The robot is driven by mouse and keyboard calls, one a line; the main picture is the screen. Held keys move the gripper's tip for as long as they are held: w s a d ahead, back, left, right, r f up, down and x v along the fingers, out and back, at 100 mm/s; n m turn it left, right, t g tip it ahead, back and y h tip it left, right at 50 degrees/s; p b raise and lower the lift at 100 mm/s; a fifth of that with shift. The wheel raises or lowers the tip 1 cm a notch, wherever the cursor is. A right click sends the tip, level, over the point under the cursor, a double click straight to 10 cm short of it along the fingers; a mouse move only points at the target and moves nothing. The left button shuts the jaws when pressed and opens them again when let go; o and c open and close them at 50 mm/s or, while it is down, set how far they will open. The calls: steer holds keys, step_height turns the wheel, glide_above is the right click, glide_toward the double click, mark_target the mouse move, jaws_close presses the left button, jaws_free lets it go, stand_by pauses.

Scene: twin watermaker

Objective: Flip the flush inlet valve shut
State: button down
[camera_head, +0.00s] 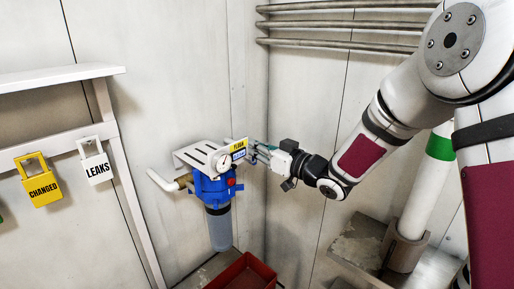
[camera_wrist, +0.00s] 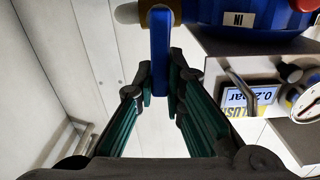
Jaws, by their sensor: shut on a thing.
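The flush inlet valve's blue lever (camera_wrist: 160,50) hangs down in the wrist view from a dark and brass fitting (camera_wrist: 128,12) at the top edge. My gripper (camera_wrist: 160,88) is shut on the lever's lower end, one green-padded finger on each side. In the head view my gripper (camera_head: 259,153) reaches in from the right, at the right side of the blue filter head (camera_head: 208,188). The lever itself cannot be made out there. An upside-down IN label (camera_wrist: 239,19) is on the blue filter head beside the lever in the wrist view.
A white bracket (camera_head: 190,155) over the filter carries a yellow FLUSH label (camera_head: 239,145) and a round gauge (camera_head: 222,162). A red bin (camera_head: 245,274) stands below. Tags LEAKS (camera_head: 96,168) and CHANGED (camera_head: 42,188) hang left.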

steer(key=shift+s+a+n, duration=0.1)
steer(key=shift+s+n, duration=0.05)
steer(key=shift+n, duration=0.35)
steer(key=c, duration=1.6)
jaws_free()
steer(key=shift+c, duration=0.2)
steer(key=shift+a, duration=0.1)
steer(key=shift+s, duration=0.1)
steer(key=v, duration=0.8)
